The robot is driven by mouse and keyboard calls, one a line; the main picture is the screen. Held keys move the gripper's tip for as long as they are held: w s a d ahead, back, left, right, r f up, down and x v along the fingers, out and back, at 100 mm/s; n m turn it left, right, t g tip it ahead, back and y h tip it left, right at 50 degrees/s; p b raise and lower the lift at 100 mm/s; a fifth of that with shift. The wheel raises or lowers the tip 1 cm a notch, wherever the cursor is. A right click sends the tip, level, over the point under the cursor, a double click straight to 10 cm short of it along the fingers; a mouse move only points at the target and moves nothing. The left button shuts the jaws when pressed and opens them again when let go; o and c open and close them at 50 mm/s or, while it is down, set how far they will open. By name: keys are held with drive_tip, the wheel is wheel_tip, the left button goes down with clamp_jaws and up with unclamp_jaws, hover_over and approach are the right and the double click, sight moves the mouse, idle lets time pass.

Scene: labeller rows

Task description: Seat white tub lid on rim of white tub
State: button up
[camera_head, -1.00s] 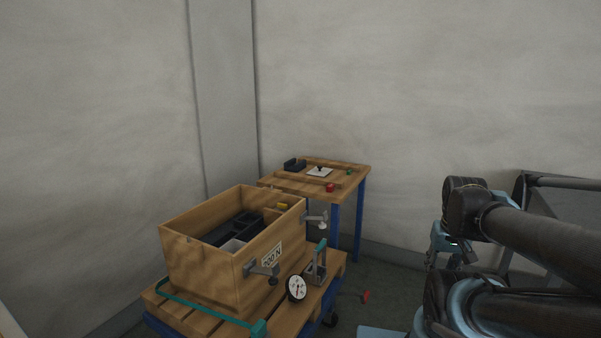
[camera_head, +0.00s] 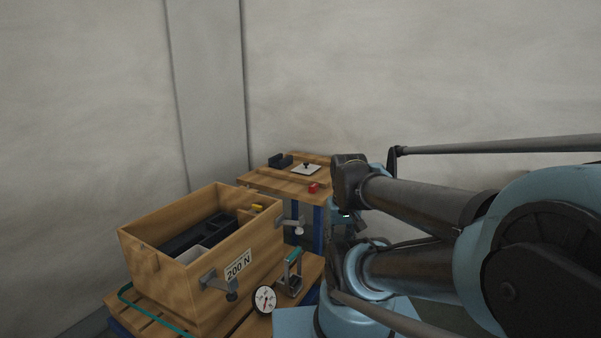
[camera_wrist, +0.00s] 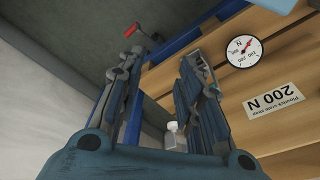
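The white tub lid (camera_head: 306,169), a flat white square with a black knob, lies on the small wooden table at the back. What looks like the white tub (camera_head: 190,254) sits inside the wooden crate, with only part of its rim and inside showing above the front wall. My gripper (camera_wrist: 162,58) is open in the wrist view, with nothing between its fingers. It points down past the crate's side. In the head view my arm is right of the crate and in front of the back table's right side, and the fingers are hard to make out.
The wooden crate (camera_head: 185,287) has a "200 N" label (camera_head: 238,265), clamps (camera_head: 219,284) and dark trays inside. A dial gauge (camera_head: 264,299) and a green-handled tool (camera_head: 292,270) stand beside it.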

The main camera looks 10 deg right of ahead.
drive_tip(key=shift+o, duration=1.9)
drive_tip(key=shift+r, duration=0.9)
drive_tip(key=w+r, duration=0.5)
drive_tip(key=w, duration=0.5)
drive_tip(key=w+r+t, duration=0.1)
drive_tip(key=w+r, duration=0.5)
drive_tip(key=w, duration=0.3)
drive_tip(key=w+r, duration=0.5)
drive_tip(key=w, duration=0.5)
drive_tip(key=n+t, duration=0.1)
drive_tip(key=n, duration=0.1)
hover_over(306, 163)
drive_tip(key=s+d, duration=0.1)
drive_tip(key=s, duration=0.1)
drive_tip(key=shift+y, duration=0.3)
drive_tip(key=f, duration=1.3)
drive_tip(key=shift+d+f, duration=0.2)
drive_tip(key=shift+f, duration=0.05)
drive_tip(key=shift+a+x, duration=0.2)
drive_tip(key=shift+x, duration=1.15)
drive_tip(key=shift+a+x, duration=0.2)
drive_tip(key=shift+x, duration=1.2)
